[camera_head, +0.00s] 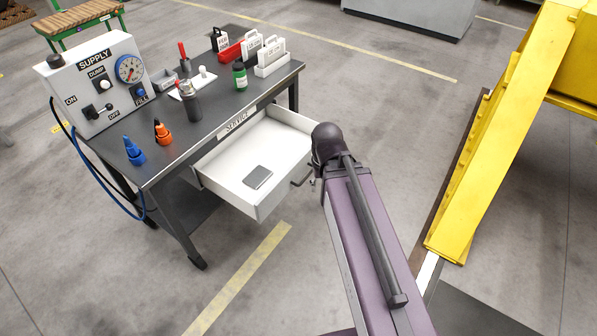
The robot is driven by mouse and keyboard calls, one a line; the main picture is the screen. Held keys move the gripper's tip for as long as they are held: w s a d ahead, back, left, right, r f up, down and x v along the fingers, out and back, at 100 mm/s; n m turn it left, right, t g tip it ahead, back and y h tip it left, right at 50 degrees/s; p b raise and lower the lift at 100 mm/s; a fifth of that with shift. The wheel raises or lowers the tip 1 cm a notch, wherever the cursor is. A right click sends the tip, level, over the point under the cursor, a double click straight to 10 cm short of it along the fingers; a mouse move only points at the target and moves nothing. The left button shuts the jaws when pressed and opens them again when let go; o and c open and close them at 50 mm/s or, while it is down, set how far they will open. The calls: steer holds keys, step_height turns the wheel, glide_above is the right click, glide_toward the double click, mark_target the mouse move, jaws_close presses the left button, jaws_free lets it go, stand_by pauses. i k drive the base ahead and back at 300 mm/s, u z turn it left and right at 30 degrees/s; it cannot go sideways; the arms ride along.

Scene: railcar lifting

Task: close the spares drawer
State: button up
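The white drawer (228,168) stands pulled out from under the dark bench top, open toward the lower right. A small grey flat block (258,177) lies inside it. A dark bar handle (301,179) shows on the drawer's front face. My purple arm link and dark joint reach up beside the drawer's right front corner and overlap it in the picture. My gripper is mostly hidden behind my arm; only small metallic bits (313,183) that may belong to it show close to the handle. I cannot tell whether it touches the handle or how its fingers stand.
A yellow steel structure (490,135) stands at right. Floor before the drawer is clear.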

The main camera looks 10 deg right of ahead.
mark_target(277, 139)
steer(key=z, duration=0.05)
steer(key=i, duration=1)
steer(key=u, duration=0.05)
